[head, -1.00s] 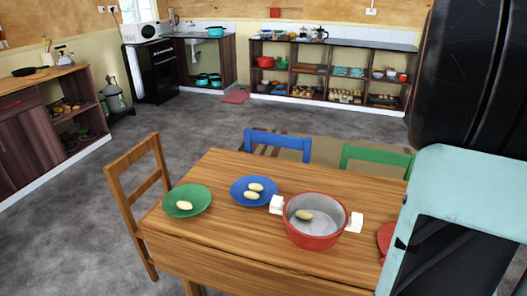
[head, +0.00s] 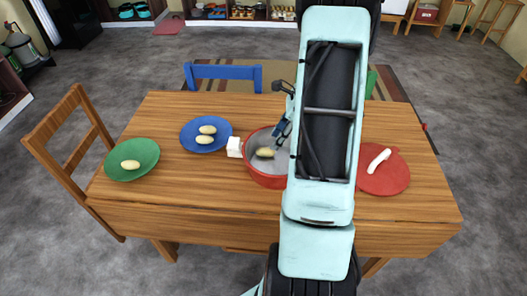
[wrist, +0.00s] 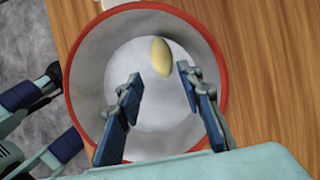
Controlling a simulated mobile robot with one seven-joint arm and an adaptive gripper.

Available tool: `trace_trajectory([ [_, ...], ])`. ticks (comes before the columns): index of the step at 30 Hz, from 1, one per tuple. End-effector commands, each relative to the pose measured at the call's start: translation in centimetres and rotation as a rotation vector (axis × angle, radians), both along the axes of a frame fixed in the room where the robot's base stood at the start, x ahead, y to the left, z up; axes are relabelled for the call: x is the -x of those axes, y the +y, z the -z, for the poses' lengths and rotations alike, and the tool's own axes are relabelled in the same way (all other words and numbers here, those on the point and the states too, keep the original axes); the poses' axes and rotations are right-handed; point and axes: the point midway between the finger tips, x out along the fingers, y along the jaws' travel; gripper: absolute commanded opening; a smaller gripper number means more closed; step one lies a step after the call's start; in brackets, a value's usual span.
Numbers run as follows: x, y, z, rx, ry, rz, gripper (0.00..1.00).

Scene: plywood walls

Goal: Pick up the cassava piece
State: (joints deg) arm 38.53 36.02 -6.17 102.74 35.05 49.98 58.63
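A pale yellow oval piece, seemingly the cassava piece (head: 265,152), lies in the red pot (head: 258,176). In the wrist view the same piece (wrist: 160,57) rests on the grey floor of the pot (wrist: 222,95). My gripper (wrist: 160,75) is open and empty over the pot, its fingers spread to either side with the piece just beyond the tips. In the head view my gripper (head: 283,125) is partly hidden behind my arm, which also covers the pot's right side. Whether the fingertips are below the rim is unclear.
Two similar pieces (head: 205,135) lie on a blue plate (head: 188,142), another (head: 130,164) on a green plate (head: 145,150). A white piece (head: 379,160) lies on a red round plate (head: 385,182). A wooden chair (head: 75,150) stands left of the table (head: 170,195), a blue one (head: 222,71) behind.

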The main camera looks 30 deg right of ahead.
Motion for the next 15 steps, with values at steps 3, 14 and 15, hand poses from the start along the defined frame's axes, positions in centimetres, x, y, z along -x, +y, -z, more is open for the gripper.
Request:
trace_trajectory([
  [3,-0.3,0.5,1.3,0.0,0.001,-0.001,0.34],
  [14,-1.6,1.7,5.1,0.0,0.002,-0.002,0.34],
  [15,-1.7,1.8,5.6,0.001,0.001,-0.002,0.34],
])
